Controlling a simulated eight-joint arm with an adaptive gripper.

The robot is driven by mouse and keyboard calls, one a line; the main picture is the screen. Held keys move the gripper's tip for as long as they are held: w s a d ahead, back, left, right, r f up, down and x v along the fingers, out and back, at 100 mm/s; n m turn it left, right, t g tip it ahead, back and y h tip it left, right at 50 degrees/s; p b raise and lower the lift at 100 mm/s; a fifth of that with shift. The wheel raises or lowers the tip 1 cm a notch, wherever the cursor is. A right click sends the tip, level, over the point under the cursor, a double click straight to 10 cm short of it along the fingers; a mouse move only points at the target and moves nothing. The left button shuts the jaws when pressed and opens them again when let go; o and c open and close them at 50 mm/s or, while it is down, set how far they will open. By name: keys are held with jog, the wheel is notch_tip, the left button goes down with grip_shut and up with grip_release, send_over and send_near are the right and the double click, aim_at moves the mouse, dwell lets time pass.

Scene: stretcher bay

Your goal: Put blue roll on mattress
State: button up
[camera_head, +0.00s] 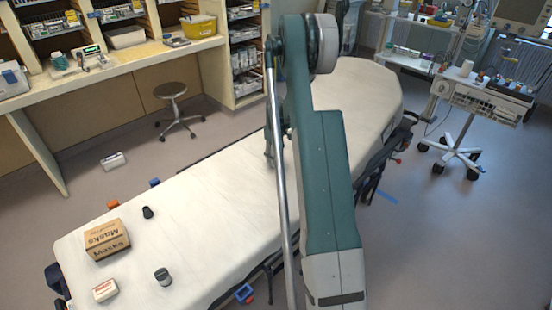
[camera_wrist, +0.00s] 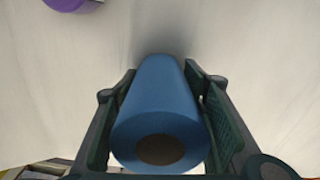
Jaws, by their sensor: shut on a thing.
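The blue roll (camera_wrist: 160,100) lies lengthwise between the two fingers of my gripper (camera_wrist: 160,78) in the wrist view, with its hollow end towards the camera. The fingers are shut on its sides. The pale mattress (camera_wrist: 240,35) fills the background, with a soft dark shadow by the roll's far end. I cannot tell whether the roll touches it. In the head view, the mattress (camera_head: 200,205) lies on the stretcher. My arm crosses its middle and hides the roll and most of the gripper.
A purple object (camera_wrist: 70,4) is cut off at the wrist view's top edge. A masks box (camera_head: 107,240), a small white box (camera_head: 105,290) and two dark small items (camera_head: 163,277) (camera_head: 148,212) stand on the mattress's near left. Its middle left is clear. A trolley (camera_head: 480,95) stands at right.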

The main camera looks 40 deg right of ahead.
jog(key=shift+f, duration=0.15)
jog(key=o, duration=1)
notch_tip(320, 180, up, 12)
jog(key=shift+r+p, duration=0.25)
jog(key=shift+p, duration=0.9)
